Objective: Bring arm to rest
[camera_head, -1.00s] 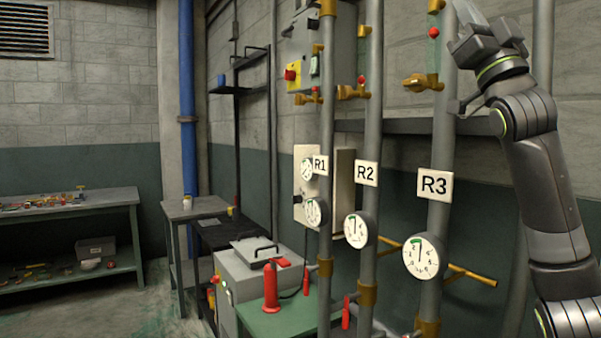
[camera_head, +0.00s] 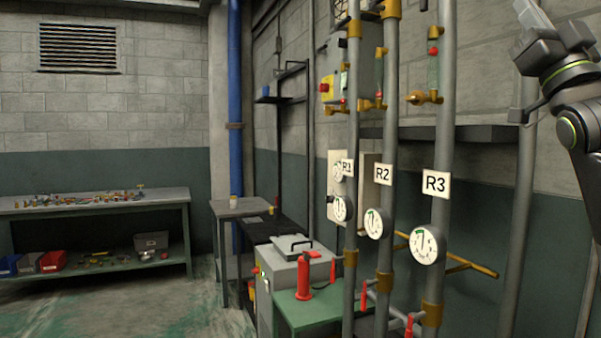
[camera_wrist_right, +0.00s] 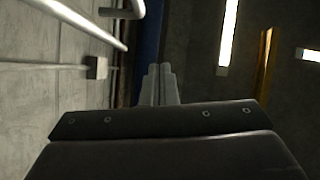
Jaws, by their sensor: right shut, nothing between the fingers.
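My right arm comes in at the right edge of the head view, raised high. Its gripper (camera_head: 532,22) is beside and to the right of the R3 pipe (camera_head: 443,120), with a gap of wall between them. In the right wrist view the two fingers (camera_wrist_right: 160,84) are together, shut and empty, pointing toward the ceiling area. My left gripper is in neither view.
Pipes labelled R1 (camera_head: 347,168), R2 (camera_head: 383,174) and R3 carry gauges and brass valves. A red cylinder (camera_head: 304,278) stands on a green-topped table (camera_head: 290,307). A workbench (camera_head: 95,202) with parts is at left. Floor in front of it is clear.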

